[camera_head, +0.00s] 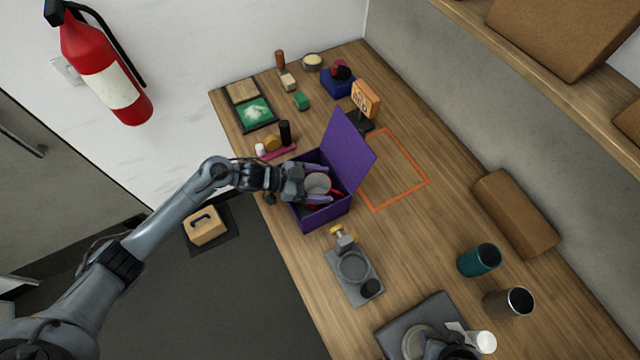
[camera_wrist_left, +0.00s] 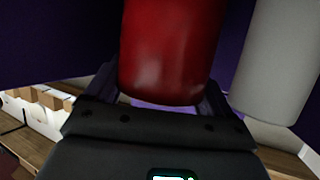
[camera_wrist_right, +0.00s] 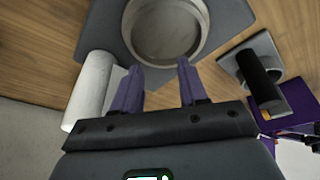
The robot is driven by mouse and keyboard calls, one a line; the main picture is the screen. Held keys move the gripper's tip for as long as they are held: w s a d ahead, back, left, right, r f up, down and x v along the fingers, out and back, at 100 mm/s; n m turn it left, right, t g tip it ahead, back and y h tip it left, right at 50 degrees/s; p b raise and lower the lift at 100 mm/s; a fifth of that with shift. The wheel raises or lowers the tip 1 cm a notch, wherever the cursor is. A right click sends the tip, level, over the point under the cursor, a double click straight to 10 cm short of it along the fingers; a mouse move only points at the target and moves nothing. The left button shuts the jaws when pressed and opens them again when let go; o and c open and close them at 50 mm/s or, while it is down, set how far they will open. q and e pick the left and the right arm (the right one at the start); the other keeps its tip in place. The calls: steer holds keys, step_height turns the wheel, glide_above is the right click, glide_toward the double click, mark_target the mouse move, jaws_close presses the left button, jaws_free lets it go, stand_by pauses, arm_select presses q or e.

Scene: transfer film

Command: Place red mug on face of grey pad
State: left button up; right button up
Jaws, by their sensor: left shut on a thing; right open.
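A red mug (camera_wrist_left: 172,50) is between the fingers of my left gripper (camera_head: 318,184), which is shut on it inside the open purple box (camera_head: 322,217). In the head view only a little red (camera_head: 329,200) shows. A white-grey cylinder (camera_wrist_left: 280,60) stands beside the mug and also shows in the box in the head view (camera_head: 317,182). A large dark grey pad (camera_head: 393,339) with a round dish on it lies at the table's near end. My right gripper (camera_wrist_right: 160,78) is open and empty over this pad, beside the dish (camera_wrist_right: 165,28).
A smaller grey plate (camera_head: 345,285) with a ring and a black cylinder lies between box and pad. The orange outlined area (camera_head: 395,170) behind the raised lid is clear.

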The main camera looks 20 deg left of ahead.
arm_select(q)
steer(key=shift+f, duration=0.35)
steer(key=shift+f, duration=0.15)
arm_select(e)
steer(key=shift+f, duration=0.1)
arm_select(q)
steer(key=o, duration=1.4)
arm_select(e)
steer(key=shift+a, duration=0.1)
arm_select(q)
steer(key=shift+a+r, duration=0.15)
steer(key=shift+r, duration=0.1)
arm_select(e)
steer(key=shift+r, duration=0.3)
arm_select(q)
steer(key=shift+p+v, duration=3.4)
steer(key=shift+v, duration=2.45)
arm_select(e)
step_height(320, 180, up, 6)
steer(key=shift+r, duration=0.25)
